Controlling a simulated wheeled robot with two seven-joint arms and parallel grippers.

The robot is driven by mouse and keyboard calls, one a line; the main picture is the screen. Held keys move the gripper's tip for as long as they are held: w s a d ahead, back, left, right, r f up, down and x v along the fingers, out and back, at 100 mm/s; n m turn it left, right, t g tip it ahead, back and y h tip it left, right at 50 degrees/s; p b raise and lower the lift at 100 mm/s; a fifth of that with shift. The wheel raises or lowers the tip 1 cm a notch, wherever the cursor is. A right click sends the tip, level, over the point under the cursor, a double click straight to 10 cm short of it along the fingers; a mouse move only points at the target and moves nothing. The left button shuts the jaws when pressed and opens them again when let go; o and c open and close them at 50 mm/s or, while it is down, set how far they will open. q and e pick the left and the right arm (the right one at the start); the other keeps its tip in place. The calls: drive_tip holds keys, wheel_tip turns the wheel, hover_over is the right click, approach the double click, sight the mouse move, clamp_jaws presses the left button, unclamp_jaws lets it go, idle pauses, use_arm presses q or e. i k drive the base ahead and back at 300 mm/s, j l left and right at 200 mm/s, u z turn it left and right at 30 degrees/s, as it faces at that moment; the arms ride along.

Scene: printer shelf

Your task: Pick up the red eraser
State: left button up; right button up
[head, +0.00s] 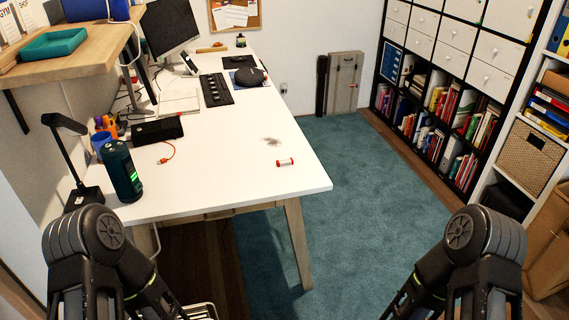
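My two arms show at the bottom left and bottom right, below and apart from the desk top. Their grippers are outside the picture.
A grey smudge (272,141) lies behind the piece. Teal carpet (345,215) is clear to the right.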

sight(287, 161)
drive_tip(key=i+l, duration=0.5)
drive_tip(key=l, duration=0.15)
drive_tip(key=i+l, duration=0.5)
drive_tip(key=l, duration=0.15)
drive_tip(key=l+u, duration=0.1)
drive_tip(key=u, duration=1.65)
drive_tip(key=i+l, duration=0.05)
